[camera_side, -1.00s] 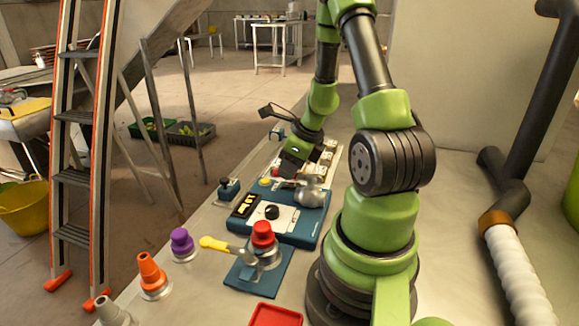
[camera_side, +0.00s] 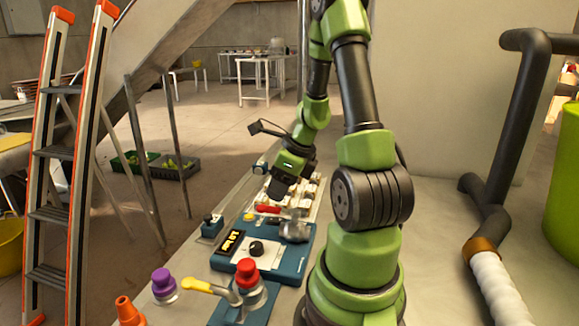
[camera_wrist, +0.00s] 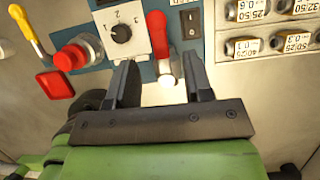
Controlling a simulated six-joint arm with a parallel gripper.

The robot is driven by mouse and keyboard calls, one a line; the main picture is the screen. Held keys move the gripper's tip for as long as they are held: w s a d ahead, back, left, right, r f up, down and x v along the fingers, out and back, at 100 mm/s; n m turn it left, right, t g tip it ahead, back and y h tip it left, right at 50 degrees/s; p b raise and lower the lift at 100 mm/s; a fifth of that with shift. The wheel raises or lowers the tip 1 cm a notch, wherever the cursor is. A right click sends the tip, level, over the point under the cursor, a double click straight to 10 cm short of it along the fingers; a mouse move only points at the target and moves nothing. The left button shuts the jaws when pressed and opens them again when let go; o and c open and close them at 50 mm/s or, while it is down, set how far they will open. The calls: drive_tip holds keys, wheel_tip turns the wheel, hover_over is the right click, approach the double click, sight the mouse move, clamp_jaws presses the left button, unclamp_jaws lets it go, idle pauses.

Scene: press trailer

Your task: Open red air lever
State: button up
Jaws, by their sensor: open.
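The red air lever (camera_side: 268,209) sits on a silver valve (camera_side: 294,229) at the far side of the blue control box (camera_side: 288,264). In the wrist view the red lever (camera_wrist: 158,36) runs up the picture, with its lower end at the silver fitting. My gripper (camera_side: 278,204) is just above and beside the lever, fingers pointing down. In the wrist view my gripper (camera_wrist: 161,78) is open, with the lower end of the lever in line with the gap between the fingers. No contact can be made out.
A red knob (camera_side: 247,272) and a yellow-handled lever (camera_side: 198,286) stand nearer the side camera. A black dial (camera_wrist: 121,33) and a black rocker switch (camera_wrist: 191,24) flank the red lever. Labelled white blocks (camera_wrist: 245,47) lie to the right.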

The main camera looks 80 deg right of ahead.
drive_tip(key=shift+v, duration=2.65)
drive_tip(key=shift+w+a, duration=0.1)
drive_tip(key=w+a+r+n+t, duration=0.1)
drive_tip(key=w+a+r+n, duration=0.1)
drive_tip(key=a+r+n, duration=0.35)
drive_tip(key=w+a+r+n, duration=0.2)
drive_tip(key=w+a+n, duration=0.1)
drive_tip(key=a+n, duration=0.55)
drive_tip(key=s+a+r+n+y, duration=0.1)
drive_tip(key=a+n, duration=0.3)
drive_tip(key=n, duration=0.5)
drive_tip(key=s+a+r+n+t+y, duration=0.1)
drive_tip(key=s+a+r+n, duration=0.3)
drive_tip(key=n, duration=0.5)
drive_tip(key=shift+s+a+t, duration=0.25)
drive_tip(key=shift+a+t, duration=0.05)
